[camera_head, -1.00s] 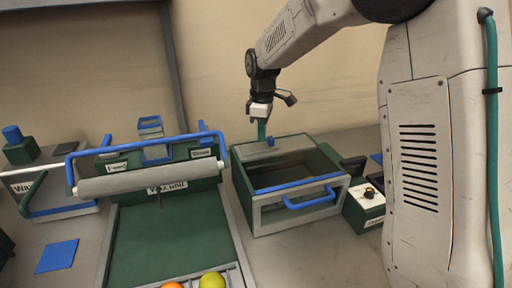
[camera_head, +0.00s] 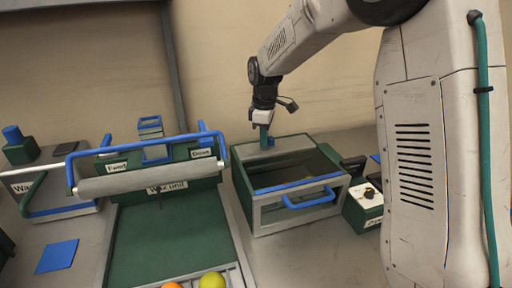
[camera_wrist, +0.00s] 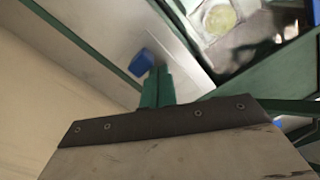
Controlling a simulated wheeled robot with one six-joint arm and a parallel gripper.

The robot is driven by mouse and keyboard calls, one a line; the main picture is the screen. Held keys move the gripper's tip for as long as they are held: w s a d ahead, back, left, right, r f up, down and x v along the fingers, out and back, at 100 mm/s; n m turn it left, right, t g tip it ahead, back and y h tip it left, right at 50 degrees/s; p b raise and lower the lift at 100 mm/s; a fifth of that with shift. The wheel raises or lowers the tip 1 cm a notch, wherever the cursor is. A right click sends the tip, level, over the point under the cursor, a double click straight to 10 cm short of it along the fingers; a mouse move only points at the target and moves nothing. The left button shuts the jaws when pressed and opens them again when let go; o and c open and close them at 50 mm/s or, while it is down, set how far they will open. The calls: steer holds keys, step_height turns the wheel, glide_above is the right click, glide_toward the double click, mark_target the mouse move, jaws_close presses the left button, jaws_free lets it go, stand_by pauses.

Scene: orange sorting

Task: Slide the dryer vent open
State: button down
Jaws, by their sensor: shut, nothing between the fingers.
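The dryer (camera_head: 262,213) is a green and grey box with a blue front handle (camera_head: 309,201). A light grey panel (camera_head: 244,153) covers the back part of its top, and a small blue knob (camera_head: 272,142) stands on that panel. The knob also shows in the wrist view (camera_wrist: 141,61). My gripper (camera_head: 264,143) is shut and empty, its green fingers pointing down at the panel, close beside the knob. In the wrist view the fingertips (camera_wrist: 157,76) are right next to the knob; I cannot tell whether they touch it.
A pale yellow-green round fruit (camera_wrist: 219,18) shows inside the dryer. The wax unit (camera_head: 165,188) with its roller and blue bar stands to the left. A small control box (camera_head: 362,206) stands right of the dryer. Orange (camera_head: 172,285) and yellow-green (camera_head: 212,280) fruit lie in front.

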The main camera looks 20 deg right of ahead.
mark_target(297, 143)
steer(key=shift+d, duration=5.75)
step_height(297, 143, up, 7)
steer(key=a, duration=0.1)
steer(key=s+f+m, duration=0.2)
steer(key=m, duration=0.1)
steer(key=shift+s+a+g, duration=0.2)
steer(key=shift+s+g, duration=0.1)
steer(key=shift+g, duration=0.1)
steer(key=s, duration=0.1)
steer(key=s+m, duration=0.1)
steer(key=shift+s+a+m, duration=0.3)
steer(key=shift+s, duration=0.05)
steer(key=s+a+r+m, duration=0.1)
steer(key=s+a+m, duration=0.1)
steer(key=s, duration=0.9)
steer(key=s+a+r+m+t, duration=0.1)
steer(key=s+a+m, duration=0.1)
steer(key=s, duration=0.9)
steer(key=s+a+r+m+t, duration=0.1)
steer(key=s+a+r+m, duration=0.1)
steer(key=s, duration=0.9)
steer(key=shift+a+m, duration=0.6)
steer(key=shift+m, duration=0.1)
